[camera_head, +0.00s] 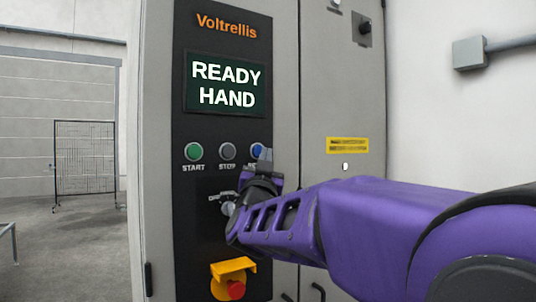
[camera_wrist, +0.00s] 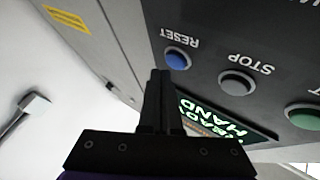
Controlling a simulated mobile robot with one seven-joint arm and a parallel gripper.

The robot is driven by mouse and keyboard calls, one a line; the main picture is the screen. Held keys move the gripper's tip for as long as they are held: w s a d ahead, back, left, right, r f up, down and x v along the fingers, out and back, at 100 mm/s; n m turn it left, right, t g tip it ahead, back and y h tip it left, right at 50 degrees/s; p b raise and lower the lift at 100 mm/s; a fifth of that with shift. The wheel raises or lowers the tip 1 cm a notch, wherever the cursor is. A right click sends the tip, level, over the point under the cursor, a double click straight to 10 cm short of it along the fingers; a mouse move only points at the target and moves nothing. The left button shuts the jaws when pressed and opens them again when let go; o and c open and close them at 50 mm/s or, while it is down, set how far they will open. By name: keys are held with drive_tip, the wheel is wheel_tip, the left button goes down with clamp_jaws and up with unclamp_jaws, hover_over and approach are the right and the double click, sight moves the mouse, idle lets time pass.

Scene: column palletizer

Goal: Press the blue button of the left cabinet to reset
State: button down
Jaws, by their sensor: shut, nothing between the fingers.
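The blue RESET button (camera_head: 257,150) sits at the right of a button row on the cabinet's black panel, partly hidden by my gripper in the head view. In the head view my gripper (camera_head: 265,156) is at the panel, overlapping the button's right side. I cannot tell whether the fingertips touch the button. The cabinet's screen (camera_head: 226,84) reads READY HAND.
The grey STOP button (camera_head: 227,151) and green START button (camera_head: 193,151) are left of the blue one. Below are a selector knob (camera_head: 228,208), partly behind my arm, and a red emergency button (camera_head: 235,289) under a yellow guard. A door with a yellow label (camera_head: 347,145) stands at right.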

drive_tip(key=shift+s+d, duration=0.1)
drive_tip(key=shift+s+d+r+b, duration=0.15)
drive_tip(key=shift+s+d, duration=0.3)
drive_tip(key=shift+s, duration=0.25)
drive_tip(key=shift+s+d+f+b, duration=0.15)
drive_tip(key=shift+s+d, duration=0.25)
drive_tip(key=shift+s, duration=0.25)
drive_tip(key=shift+s+d+r+b, duration=0.15)
drive_tip(key=shift+s+d, duration=0.3)
drive_tip(key=shift+s, duration=0.25)
